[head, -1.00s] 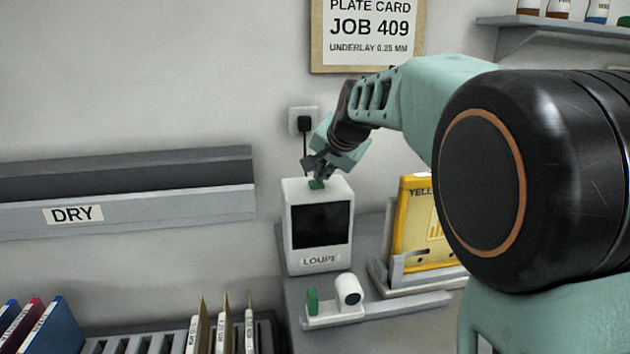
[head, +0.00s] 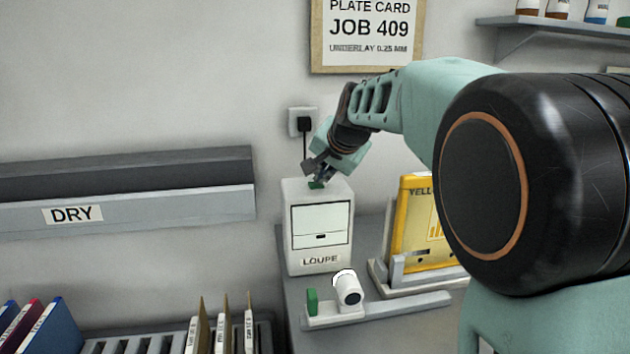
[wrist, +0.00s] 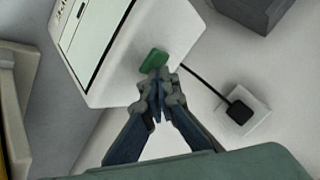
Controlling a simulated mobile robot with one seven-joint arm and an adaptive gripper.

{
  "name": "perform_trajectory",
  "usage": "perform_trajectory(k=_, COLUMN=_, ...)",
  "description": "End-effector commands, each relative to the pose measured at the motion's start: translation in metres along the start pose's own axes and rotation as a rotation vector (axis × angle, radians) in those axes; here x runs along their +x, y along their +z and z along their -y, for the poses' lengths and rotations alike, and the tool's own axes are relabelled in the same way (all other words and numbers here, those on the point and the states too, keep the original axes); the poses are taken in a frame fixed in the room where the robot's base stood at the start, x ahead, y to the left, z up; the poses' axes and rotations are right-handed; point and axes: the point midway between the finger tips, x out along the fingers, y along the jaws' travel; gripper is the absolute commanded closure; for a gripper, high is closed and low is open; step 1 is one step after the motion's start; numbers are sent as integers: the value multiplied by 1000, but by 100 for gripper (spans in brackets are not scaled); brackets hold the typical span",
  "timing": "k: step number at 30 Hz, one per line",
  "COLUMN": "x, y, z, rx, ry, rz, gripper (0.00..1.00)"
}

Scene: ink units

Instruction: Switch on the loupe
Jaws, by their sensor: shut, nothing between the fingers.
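The loupe (head: 290,222) is a white box with a screen and a LOUPE label, standing on a grey surface by the wall. Its screen (head: 321,217) is lit pale, with a thin line and a small dark mark. A green button (head: 316,185) is on its top and also shows in the wrist view (wrist: 154,60). My gripper (head: 320,176) is shut and empty, its fingertips at the button, seemingly touching it. In the wrist view the shut fingertips (wrist: 160,76) lie right by the button's edge.
A small white cylinder on a holder with a green block (head: 312,301) stands in front of the loupe. A yellow folder (head: 418,225) stands in a rack to the right. A plugged socket (head: 302,122) is on the wall behind. A DRY rail (head: 150,211) is at left.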

Motion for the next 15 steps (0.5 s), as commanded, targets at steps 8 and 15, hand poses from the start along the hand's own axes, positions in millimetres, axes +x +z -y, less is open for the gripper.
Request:
perform_trajectory(k=8, x=0, y=3, z=0, rx=-1, ry=7, rz=12, gripper=100)
perform_trajectory(k=15, x=-3, y=0, z=3, rx=-1, ry=6, rz=10, gripper=100)
